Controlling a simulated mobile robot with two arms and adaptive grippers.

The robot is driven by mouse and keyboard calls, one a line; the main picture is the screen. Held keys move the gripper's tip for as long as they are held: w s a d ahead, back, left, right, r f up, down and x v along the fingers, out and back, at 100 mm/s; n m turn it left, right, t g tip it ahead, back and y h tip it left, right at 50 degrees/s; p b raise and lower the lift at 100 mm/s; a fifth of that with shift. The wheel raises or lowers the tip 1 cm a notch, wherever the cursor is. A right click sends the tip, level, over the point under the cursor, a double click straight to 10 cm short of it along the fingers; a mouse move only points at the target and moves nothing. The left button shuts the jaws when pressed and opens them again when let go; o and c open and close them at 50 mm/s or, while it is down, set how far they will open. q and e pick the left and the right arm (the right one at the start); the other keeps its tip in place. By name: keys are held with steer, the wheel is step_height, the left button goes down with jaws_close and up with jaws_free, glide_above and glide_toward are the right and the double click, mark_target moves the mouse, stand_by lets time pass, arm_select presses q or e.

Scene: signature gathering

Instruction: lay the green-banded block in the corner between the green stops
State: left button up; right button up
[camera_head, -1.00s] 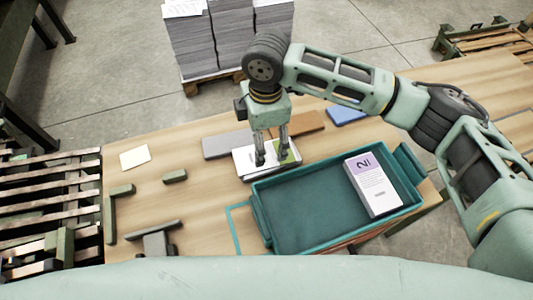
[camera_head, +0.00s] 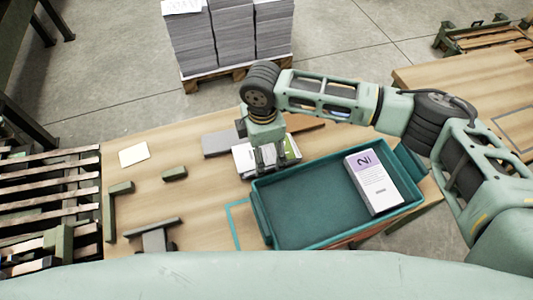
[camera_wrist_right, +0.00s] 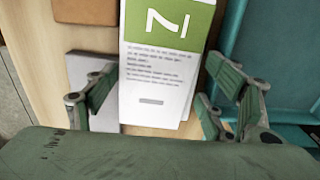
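The green-banded block (camera_wrist_right: 160,70) is white with printed lines and a green band marked "2" at its far end. In the head view its green band (camera_head: 291,148) shows beside my right gripper (camera_head: 270,166), which hides part of it. In the right wrist view my right gripper (camera_wrist_right: 160,80) is open, with one finger on each side of the block. Dark green stops lie on the left of the table: an L-shaped pair (camera_head: 110,210), a short one (camera_head: 175,173) and a bar (camera_head: 153,225). My left gripper is not in view.
A teal tray (camera_head: 310,204) right of the block holds a purple-banded block (camera_head: 373,185). A grey slab (camera_head: 217,145) and a brown piece (camera_head: 308,127) lie behind the green-banded block. A cream card (camera_head: 134,154) lies at the left. The table between the stops and tray is mostly clear.

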steer(key=c, duration=1.2)
steer(key=shift+r, duration=0.1)
